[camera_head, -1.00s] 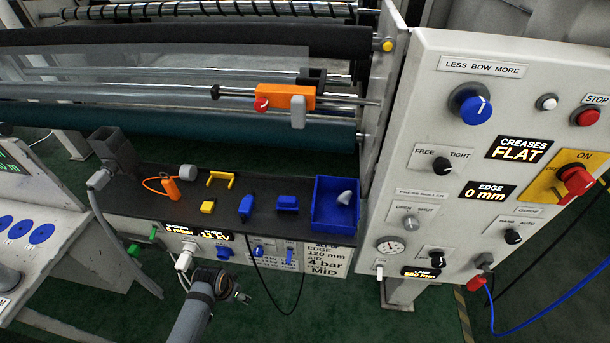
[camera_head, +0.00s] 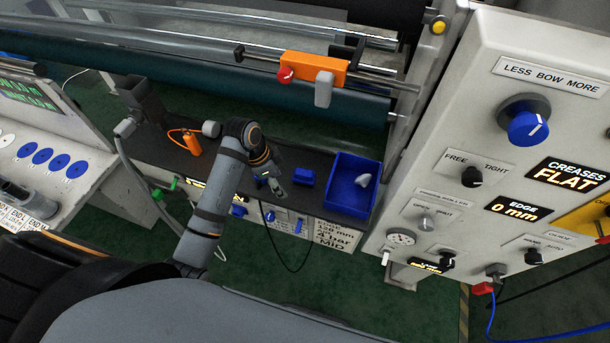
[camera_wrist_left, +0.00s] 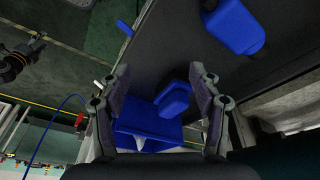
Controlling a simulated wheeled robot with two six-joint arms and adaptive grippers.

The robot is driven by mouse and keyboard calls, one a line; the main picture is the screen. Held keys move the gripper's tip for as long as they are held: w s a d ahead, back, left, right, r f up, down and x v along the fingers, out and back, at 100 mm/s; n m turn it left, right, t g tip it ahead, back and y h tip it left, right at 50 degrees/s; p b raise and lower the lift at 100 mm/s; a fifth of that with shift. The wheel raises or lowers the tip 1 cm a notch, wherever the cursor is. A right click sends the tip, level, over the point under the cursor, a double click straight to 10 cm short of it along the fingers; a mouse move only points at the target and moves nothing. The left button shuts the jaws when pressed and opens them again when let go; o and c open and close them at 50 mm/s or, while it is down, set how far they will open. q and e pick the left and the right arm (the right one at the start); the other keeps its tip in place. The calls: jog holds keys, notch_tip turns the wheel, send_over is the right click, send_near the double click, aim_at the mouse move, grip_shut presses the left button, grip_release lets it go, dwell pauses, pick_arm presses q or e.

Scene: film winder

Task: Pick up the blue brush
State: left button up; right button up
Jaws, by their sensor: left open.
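My left gripper (camera_head: 272,188) is over the dark shelf, pointing down and open. In the left wrist view its two fingers (camera_wrist_left: 158,75) stand wide apart with nothing between the tips. A small blue block-shaped piece (camera_head: 303,177) lies just right of the gripper; it shows beyond the fingers in the wrist view (camera_wrist_left: 173,99). A second, longer blue piece with a stem (camera_wrist_left: 232,32) lies at the upper right of the wrist view; the gripper mostly hides it in the head view. I cannot tell which is the brush. A dark jointed part, apparently my right gripper (camera_wrist_left: 22,58), shows at the wrist view's left.
A blue bin (camera_head: 345,207) with a pale lump in it stands at the shelf's right end. An orange tool (camera_head: 192,143) lies at left. The control panel (camera_head: 450,150) rises at right, and the roller (camera_head: 320,104) runs behind the shelf. Knobs line the shelf's front.

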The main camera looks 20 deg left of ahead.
aim_at(303, 171)
pick_arm(q)
jog(key=w+d+r+m+g+h, duration=0.1)
jog(key=w+d+r+m+h, duration=0.1)
jog(key=w+r+m, duration=0.5)
jog(key=f, duration=0.1)
jog(key=d+f+p, duration=0.1)
jog(key=f, duration=0.1)
jog(key=shift+s+d+f+n, duration=0.1)
jog(key=shift+s+d+n, duration=0.05)
jog(key=shift+s+n, duration=0.2)
jog(key=shift+w+d+f, duration=0.1)
jog(key=shift+d+f, duration=0.1)
jog(key=shift+f, duration=0.3)
jog(key=shift+d+f+p, duration=0.1)
jog(key=shift+p, duration=0.25)
jog(key=x, duration=0.1)
jog(key=p+x, duration=0.1)
jog(key=x, duration=0.1)
jog(key=shift+s+d+f+p, duration=0.3)
jog(key=shift+s+d+p, duration=0.05)
jog(key=shift+d+f, duration=0.15)
jog(key=shift+f, duration=0.35)
jog(key=c, duration=1.3)
pick_arm(e)
jog(key=r, duration=0.1)
jog(key=w+r, duration=0.1)
jog(key=r, duration=0.1)
jog(key=shift+w+d+r, duration=0.3)
jog(key=shift+w+d, duration=0.05)
